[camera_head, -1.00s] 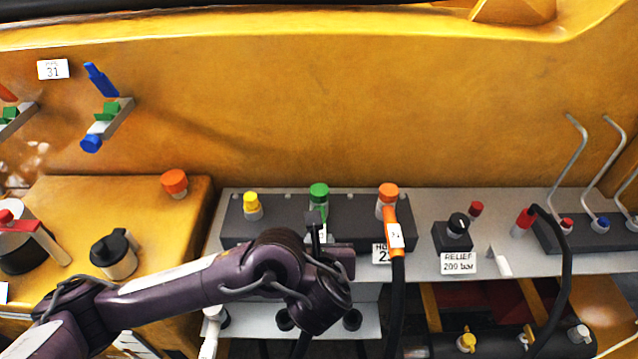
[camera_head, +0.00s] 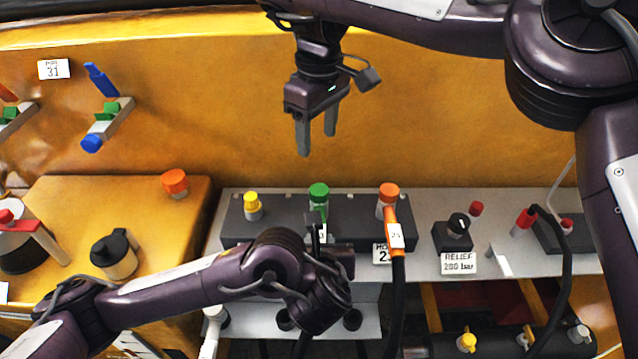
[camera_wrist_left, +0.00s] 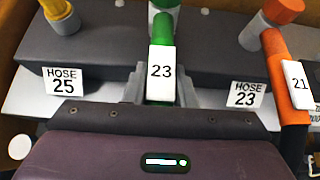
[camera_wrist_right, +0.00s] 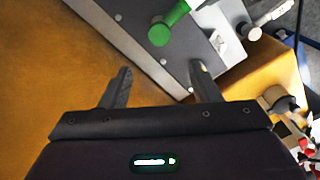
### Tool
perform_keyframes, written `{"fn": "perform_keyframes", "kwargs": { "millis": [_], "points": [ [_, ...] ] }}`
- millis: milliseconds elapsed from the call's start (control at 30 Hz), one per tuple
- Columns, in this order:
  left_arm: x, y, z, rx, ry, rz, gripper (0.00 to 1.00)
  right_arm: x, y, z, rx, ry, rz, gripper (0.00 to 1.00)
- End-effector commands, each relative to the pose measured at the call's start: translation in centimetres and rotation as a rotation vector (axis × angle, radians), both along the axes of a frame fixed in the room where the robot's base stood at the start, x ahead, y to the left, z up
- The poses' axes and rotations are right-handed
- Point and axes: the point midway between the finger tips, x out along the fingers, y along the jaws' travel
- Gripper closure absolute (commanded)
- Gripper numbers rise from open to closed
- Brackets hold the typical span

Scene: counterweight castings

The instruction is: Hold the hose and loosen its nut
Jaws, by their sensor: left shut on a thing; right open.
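The green hose with a white tag reading 23 (camera_wrist_left: 161,72) runs up to a green nut (camera_head: 319,190) on the dark block; the nut also shows in the right wrist view (camera_wrist_right: 160,34). My left gripper (camera_wrist_left: 161,92) is shut on the green hose below the nut, its fingers either side of the tag. In the head view my left wrist hides most of the hose. My right gripper (camera_head: 317,143) is open and empty, fingers pointing down, above the green nut and apart from it.
A yellow cap (camera_head: 252,206) is to the left. Plates read HOSE 25 (camera_wrist_left: 64,82) and HOSE 23 (camera_wrist_left: 246,94). A relief knob (camera_head: 457,228) stands further right.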

Motion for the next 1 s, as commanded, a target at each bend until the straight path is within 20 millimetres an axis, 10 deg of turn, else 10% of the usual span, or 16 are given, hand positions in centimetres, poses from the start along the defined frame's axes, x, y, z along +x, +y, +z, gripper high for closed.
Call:
{"fn": "perform_keyframes", "kwargs": {
  "millis": [633, 1000],
  "points": [
    [0.0, 0.0, -0.1, 0.001, 0.002, -0.001, 0.98, -0.4, -0.3, -10.6, -0.021, 0.015, -0.016, 0.43],
    [0.0, 0.0, -0.1, 0.001, 0.002, -0.001, 0.98, -0.3, -0.3, -12.5, -0.023, 0.01, -0.015, 0.43]
  ]
}}
